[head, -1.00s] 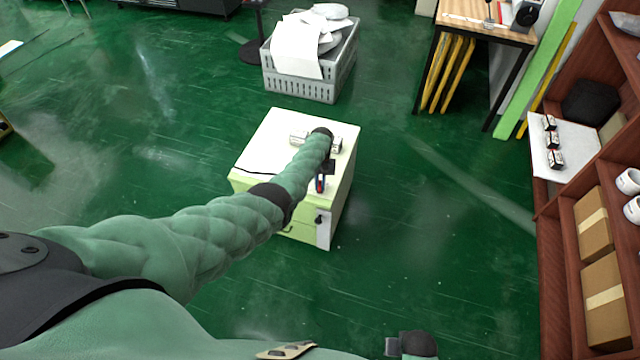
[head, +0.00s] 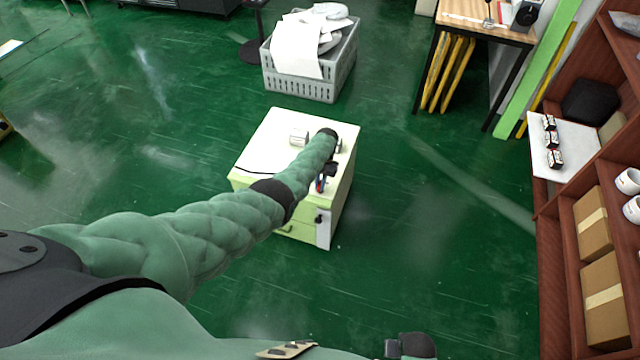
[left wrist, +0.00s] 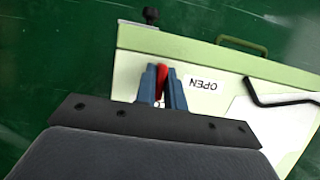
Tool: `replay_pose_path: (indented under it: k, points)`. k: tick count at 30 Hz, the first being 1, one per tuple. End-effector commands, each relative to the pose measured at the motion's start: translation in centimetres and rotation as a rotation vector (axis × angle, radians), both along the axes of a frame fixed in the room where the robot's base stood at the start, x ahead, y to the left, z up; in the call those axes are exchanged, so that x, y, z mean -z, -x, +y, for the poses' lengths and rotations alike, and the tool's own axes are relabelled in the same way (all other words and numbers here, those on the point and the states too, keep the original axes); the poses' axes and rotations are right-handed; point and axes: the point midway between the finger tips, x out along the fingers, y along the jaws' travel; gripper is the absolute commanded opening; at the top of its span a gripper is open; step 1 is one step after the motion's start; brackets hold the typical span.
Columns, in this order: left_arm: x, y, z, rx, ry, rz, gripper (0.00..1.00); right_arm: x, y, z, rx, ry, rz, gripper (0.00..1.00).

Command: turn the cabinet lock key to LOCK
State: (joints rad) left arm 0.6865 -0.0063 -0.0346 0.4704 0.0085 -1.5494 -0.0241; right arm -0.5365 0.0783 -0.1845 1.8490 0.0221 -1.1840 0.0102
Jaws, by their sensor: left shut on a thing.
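The cabinet (head: 262,150) is a small pale box with a white top and light green sides, standing on the floor. My left gripper (head: 321,184) is at its near right top edge. In the left wrist view, the blue fingers of my left gripper (left wrist: 161,92) are shut on a red key (left wrist: 161,78). A white label reading OPEN (left wrist: 203,85) lies just right of the fingers, upside down in that view. The lock's body is hidden by the fingers, and no LOCK label shows. My right gripper's fingers are out of view; only a dark wrist part shows at the bottom.
A black knob (head: 318,219) is on the cabinet's side. A grey crate (head: 300,84) stands behind. Brown shelves (head: 560,240) are at the right.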

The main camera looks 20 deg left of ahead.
Motion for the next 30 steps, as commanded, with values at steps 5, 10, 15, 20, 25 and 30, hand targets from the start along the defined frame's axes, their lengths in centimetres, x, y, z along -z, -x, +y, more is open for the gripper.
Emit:
replay_pose_path:
  k: [5, 10, 15, 20, 25, 30]
  points:
    - [0.0, 0.0, 0.0, 0.000, 0.000, 0.001, 0.33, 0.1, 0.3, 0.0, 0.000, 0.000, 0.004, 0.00]
    - [0.0, 0.0, 0.0, 0.000, 0.000, 0.000, 0.33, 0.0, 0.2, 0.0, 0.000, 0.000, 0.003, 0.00]
    - [-0.3, -0.2, 0.0, 0.000, 0.000, -0.001, 0.33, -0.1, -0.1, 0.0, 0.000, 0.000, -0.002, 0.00]
    - [-2.1, -0.9, 0.0, 0.000, 0.000, -0.002, 0.33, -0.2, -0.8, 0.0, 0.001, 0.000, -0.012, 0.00]
    - [-4.5, -1.9, -0.1, 0.000, 0.000, -0.002, 0.33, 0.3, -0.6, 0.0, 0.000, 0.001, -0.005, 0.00]
    - [-6.3, -2.7, -0.1, 0.000, 0.000, -0.001, 0.33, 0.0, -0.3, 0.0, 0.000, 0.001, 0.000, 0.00]
